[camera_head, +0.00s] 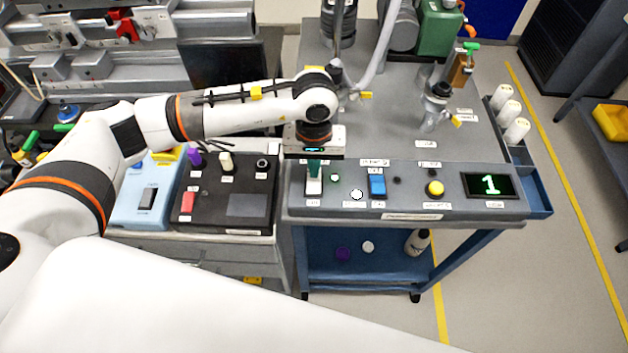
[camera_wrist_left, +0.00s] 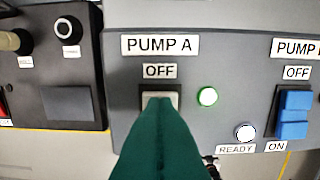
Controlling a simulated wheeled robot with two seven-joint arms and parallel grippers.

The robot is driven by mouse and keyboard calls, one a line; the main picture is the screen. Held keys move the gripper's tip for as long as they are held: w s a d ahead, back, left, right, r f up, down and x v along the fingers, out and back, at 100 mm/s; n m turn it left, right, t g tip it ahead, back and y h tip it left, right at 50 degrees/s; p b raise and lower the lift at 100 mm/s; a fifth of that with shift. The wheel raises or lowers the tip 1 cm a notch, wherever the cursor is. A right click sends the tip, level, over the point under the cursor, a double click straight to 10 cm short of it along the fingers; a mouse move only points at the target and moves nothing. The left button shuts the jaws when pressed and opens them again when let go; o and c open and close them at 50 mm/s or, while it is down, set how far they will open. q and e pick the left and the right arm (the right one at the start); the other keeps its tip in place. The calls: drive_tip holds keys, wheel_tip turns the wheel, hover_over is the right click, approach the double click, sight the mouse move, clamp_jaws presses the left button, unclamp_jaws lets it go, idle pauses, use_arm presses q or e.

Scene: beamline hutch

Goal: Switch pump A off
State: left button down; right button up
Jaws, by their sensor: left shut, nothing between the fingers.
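The pump A switch (camera_head: 313,188) is a pale rocker on the grey sloped panel of the cart. In the left wrist view the top of the pump A switch (camera_wrist_left: 160,95) shows below its OFF label (camera_wrist_left: 159,71); its lower part is hidden behind my fingers. A green lamp (camera_wrist_left: 207,96) beside it looks lit. My left gripper (camera_head: 314,170) is shut and empty, with its green fingertips right at the switch. In the left wrist view the left gripper (camera_wrist_left: 157,108) overlaps the switch; I cannot tell whether it touches. My right gripper is not in view.
The blue pump B switch (camera_wrist_left: 293,115) is to the right, with a white READY lamp (camera_wrist_left: 245,132) between. A yellow button (camera_head: 436,188) and a display (camera_head: 489,185) reading 1 are further right. A black control box (camera_head: 224,192) stands close on the left.

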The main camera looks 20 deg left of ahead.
use_arm(q)
drive_tip(key=shift+f+b, duration=0.4)
drive_tip(key=shift+r, duration=0.1)
drive_tip(key=shift+r+p, duration=1.15)
drive_tip(key=shift+r, duration=2.3)
